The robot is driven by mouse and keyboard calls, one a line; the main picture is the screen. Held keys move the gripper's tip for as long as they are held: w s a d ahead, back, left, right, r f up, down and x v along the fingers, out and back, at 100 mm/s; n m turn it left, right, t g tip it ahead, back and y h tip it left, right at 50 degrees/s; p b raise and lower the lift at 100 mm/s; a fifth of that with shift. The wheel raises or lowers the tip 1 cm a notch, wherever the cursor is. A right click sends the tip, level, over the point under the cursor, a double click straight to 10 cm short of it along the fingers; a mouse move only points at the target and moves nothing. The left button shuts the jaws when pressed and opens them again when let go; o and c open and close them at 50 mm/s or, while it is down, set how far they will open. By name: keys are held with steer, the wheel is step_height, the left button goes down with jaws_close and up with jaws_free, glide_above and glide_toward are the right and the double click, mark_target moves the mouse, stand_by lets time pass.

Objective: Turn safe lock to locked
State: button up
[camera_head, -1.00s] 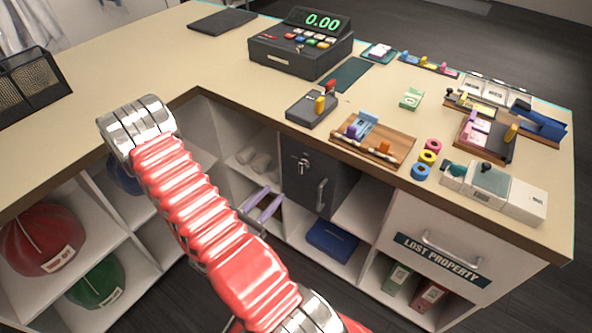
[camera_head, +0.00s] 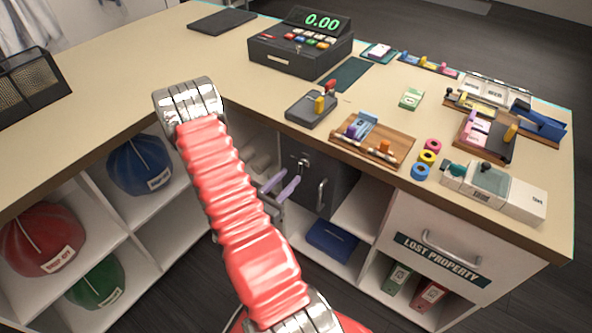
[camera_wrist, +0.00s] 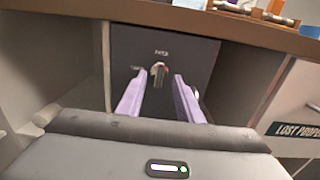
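The safe (camera_head: 318,184) is a dark grey box in the shelving under the counter, with its door shut. Its lock (camera_head: 303,163) is a small metal knob near the top of the door; in the wrist view the lock (camera_wrist: 158,69) sits just beyond and between my fingertips. A door handle (camera_head: 321,194) is lower right on the safe. My gripper (camera_head: 283,182) has two pale purple fingers pointing at the safe; in the wrist view my gripper (camera_wrist: 157,84) is open with nothing between the fingers. I cannot tell whether the fingers touch the door.
The counter edge (camera_wrist: 262,27) overhangs above the safe. A lost property drawer (camera_head: 440,250) is to the right. A blue box (camera_head: 332,240) lies on the shelf below. Helmet-like caps, such as a blue one (camera_head: 139,164), fill the left cubbies.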

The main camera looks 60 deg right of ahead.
mark_target(300, 166)
steer(key=shift+s+d, duration=0.25)
steer(key=shift+d, duration=1.1)
steer(key=shift+s+d, duration=0.2)
steer(key=shift+d, duration=1.1)
steer(key=shift+c, duration=0.2)
jaws_close()
